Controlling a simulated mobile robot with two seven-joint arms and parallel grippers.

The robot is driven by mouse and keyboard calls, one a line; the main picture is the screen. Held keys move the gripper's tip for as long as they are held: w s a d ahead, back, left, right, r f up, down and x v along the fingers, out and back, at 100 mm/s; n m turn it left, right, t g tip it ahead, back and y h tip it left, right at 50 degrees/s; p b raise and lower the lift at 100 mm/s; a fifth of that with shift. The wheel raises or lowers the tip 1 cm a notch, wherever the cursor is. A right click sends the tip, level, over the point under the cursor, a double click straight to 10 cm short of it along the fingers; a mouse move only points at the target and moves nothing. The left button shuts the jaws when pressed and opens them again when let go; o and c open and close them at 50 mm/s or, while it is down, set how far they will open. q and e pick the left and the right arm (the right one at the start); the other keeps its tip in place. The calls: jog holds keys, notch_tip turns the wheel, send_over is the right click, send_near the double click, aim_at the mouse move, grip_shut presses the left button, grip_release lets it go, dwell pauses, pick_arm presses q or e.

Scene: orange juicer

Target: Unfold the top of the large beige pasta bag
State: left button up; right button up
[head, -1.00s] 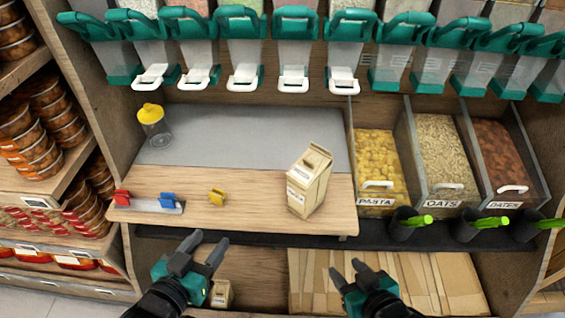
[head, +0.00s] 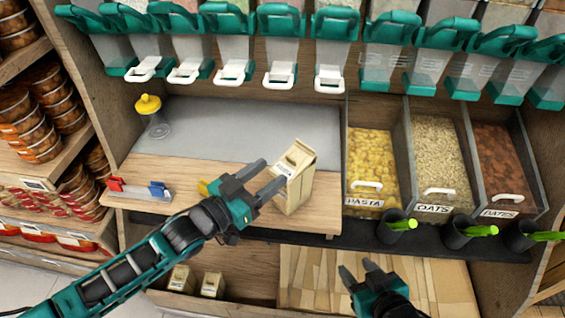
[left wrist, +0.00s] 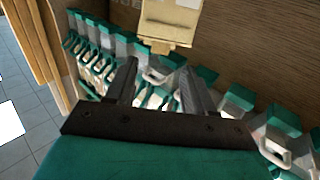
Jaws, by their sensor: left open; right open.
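The large beige pasta bag (head: 293,192) stands upright on the wooden counter, with a pale label on its side. Its top looks folded over; details are too small to tell. The bag also shows at the top of the left wrist view (left wrist: 172,25), beyond the fingertips. My left gripper (head: 272,174) is open, its fingers pointing at the bag's upper left side, with nothing between them. Whether a fingertip touches the bag I cannot tell. In the left wrist view the fingers (left wrist: 161,82) are apart and empty. My right gripper (head: 358,267) is open and empty, low in front of the shelf.
A yellow clip (head: 203,187) is partly hidden by my left gripper. Bins of pasta (head: 373,160), oats and dates stand right of the bag.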

aim_at(289, 159)
pick_arm(q)
jog(key=x, duration=0.5)
pick_arm(e)
jog(key=shift+f, duration=0.2)
